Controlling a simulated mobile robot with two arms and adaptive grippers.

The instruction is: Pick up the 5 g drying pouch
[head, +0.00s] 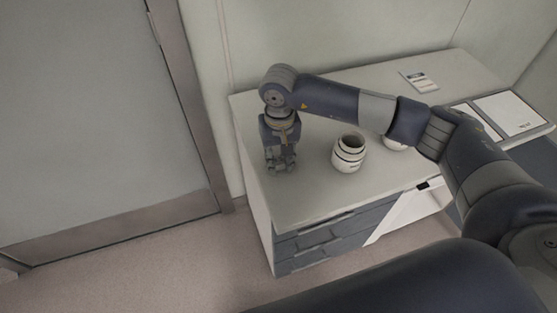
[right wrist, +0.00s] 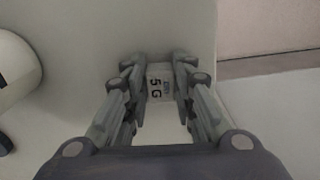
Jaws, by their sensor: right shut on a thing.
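The 5 g drying pouch (right wrist: 160,84) is a small white packet with dark "5 G" lettering, seen between the fingers in the right wrist view. My right gripper (right wrist: 159,88) is shut on it, one finger on each side. In the head view my right gripper (head: 281,163) points down over the left end of the counter. The pouch cannot be made out there, hidden by the fingers. I cannot tell whether the pouch still touches the counter. My left gripper is not in view.
A white open jar (head: 348,154) with dark bands stands on the counter (head: 310,199), right of the gripper. A second jar (head: 396,143) is partly behind my arm. A label card (head: 419,81) and clipboards (head: 510,112) lie farther right. A door (head: 90,110) is at left.

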